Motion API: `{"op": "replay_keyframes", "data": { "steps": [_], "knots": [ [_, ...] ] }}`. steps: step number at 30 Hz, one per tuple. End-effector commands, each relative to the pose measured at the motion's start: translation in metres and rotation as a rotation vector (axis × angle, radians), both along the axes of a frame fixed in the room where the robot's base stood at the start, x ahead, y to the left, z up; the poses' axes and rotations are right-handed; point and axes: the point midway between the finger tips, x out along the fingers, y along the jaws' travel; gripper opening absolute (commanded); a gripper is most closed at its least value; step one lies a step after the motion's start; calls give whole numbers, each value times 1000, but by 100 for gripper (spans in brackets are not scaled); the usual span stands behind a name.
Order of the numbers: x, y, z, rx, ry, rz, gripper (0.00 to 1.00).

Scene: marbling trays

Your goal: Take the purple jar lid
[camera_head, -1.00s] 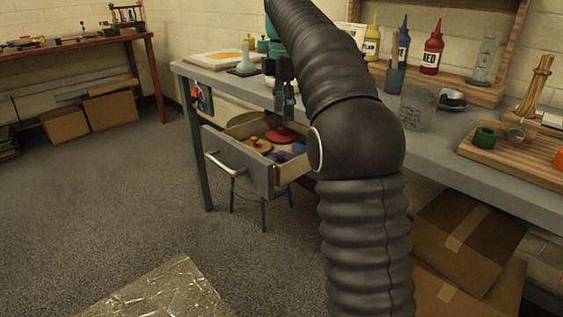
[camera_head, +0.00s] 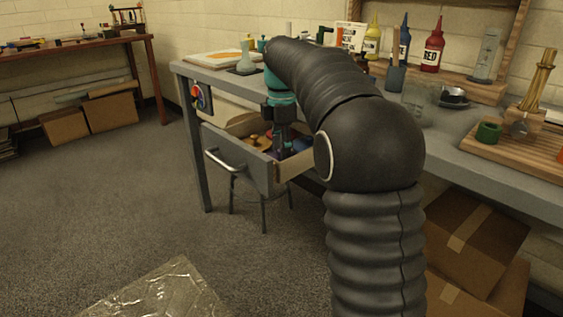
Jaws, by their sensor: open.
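My gripper (camera_head: 282,149) points down into the open drawer (camera_head: 236,163) under the table top. It is open, and its fingertips are low among the lids. The purple jar lid (camera_head: 276,155) shows only as a small patch at the fingertips; most of it is hidden by the gripper and the drawer front. I cannot tell whether the fingers touch it or straddle it.
A yellow-orange lid (camera_head: 258,143) lies left of my gripper and a blue lid (camera_head: 301,145) lies right of it. The drawer walls surround them closely. The grey table (camera_head: 450,148) overhangs behind, with paint bottles (camera_head: 433,50) on it. A stool (camera_head: 263,213) stands below.

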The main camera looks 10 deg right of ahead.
Motion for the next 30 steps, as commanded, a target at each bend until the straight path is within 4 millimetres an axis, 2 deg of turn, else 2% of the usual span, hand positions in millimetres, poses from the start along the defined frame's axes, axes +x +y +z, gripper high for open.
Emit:
{"op": "replay_keyframes", "data": {
  "steps": [7, 8, 13, 14, 25, 30],
  "knots": [
    [0, 0, -1, 0, 0, 0, 51],
    [0, 0, -1, 0, 0, 0, 46],
    [0, 0, -1, 0, 0, 0, 3],
    [0, 0, -1, 0, 0, 0, 0],
    [0, 0, 0, 0, -1, 0, 0],
    [1, 0, 19, 0, -3, 0, 0]
  ]
}}
